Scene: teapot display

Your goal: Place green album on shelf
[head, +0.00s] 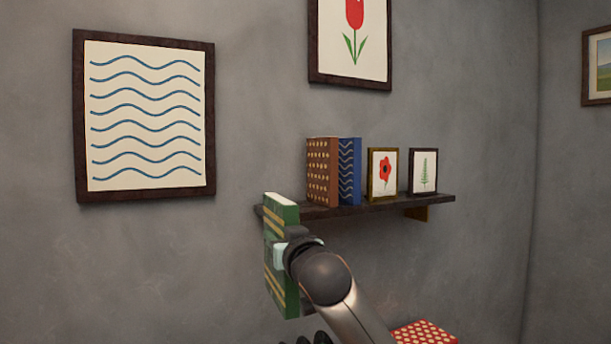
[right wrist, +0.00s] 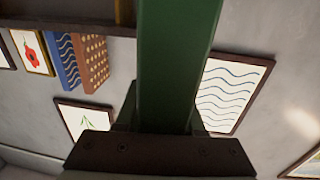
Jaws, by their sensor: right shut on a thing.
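The green album (head: 281,230) has yellow bands and is held upright in front of the shelf's left end. My right gripper (head: 281,256) is shut on it, gripping its lower middle. In the right wrist view the green album (right wrist: 178,65) fills the centre, between the fingers. The dark wooden shelf (head: 380,207) is on the back wall; the album overlaps its left end in the picture, and I cannot tell how far apart they are. My left gripper is not in view.
On the shelf stand a brown dotted album (head: 322,172), a blue wavy album (head: 349,172), a poppy picture (head: 383,175) and a fern picture (head: 423,171). A wave picture (head: 145,120) hangs left. A red dotted object (head: 425,333) is below the shelf.

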